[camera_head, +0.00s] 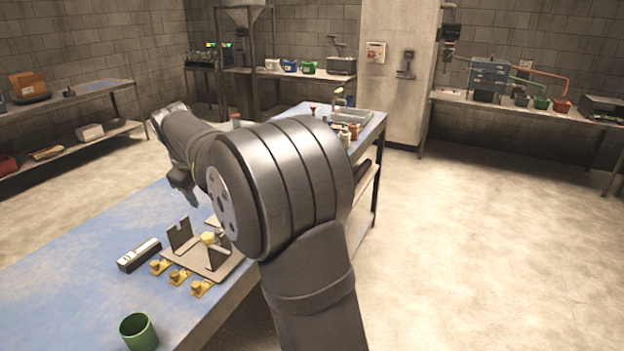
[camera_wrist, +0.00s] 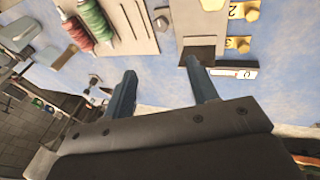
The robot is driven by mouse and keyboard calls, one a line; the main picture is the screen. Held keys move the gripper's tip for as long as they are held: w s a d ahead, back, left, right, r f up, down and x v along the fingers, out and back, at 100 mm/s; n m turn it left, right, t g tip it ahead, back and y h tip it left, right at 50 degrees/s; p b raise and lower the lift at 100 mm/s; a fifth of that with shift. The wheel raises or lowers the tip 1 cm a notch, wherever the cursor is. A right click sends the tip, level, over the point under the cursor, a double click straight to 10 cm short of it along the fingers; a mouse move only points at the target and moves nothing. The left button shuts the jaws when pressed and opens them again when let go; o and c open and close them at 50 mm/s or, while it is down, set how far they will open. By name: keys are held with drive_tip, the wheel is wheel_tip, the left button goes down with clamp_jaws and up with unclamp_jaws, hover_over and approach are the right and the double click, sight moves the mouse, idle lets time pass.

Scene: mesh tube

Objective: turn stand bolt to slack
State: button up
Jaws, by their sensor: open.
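The stand is a flat brown plate (camera_head: 225,268) with upright dark brackets (camera_head: 180,235) on the blue bench top. A yellow bolt head (camera_head: 209,238) shows between the brackets; my arm hides part of the stand behind it. In the wrist view, part of a yellow bolt (camera_wrist: 212,4) shows at the top edge, above a dark bracket (camera_wrist: 197,52). My gripper (camera_wrist: 158,80) is open and empty, its two blue-grey fingers spread apart above the bench. The right fingertip overlaps the bracket in the picture; I cannot tell whether they touch. The bolt lies beyond the fingertips, apart from them.
Several yellow numbered tabs (camera_head: 180,276) lie in front of the stand. A black-and-white box (camera_head: 139,254) lies left of it, and a green cup (camera_head: 138,331) stands nearer. Red and green spools (camera_wrist: 95,18) show in the wrist view. The bench's left part is clear.

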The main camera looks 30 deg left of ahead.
drive_tip(key=w+d+n+g+y, duration=0.1)
drive_tip(key=w+d+n, duration=0.1)
drive_tip(key=n, duration=1.4)
drive_tip(key=w+d+n+g+y, duration=0.1)
drive_tip(key=w+d+n+g, duration=0.15)
drive_tip(key=n, duration=1.45)
drive_tip(key=shift+t, duration=0.35)
drive_tip(key=x, duration=1.8)
drive_tip(key=shift+w+a+f, duration=0.1)
drive_tip(key=shift+a, duration=0.4)
drive_tip(key=c, duration=1)
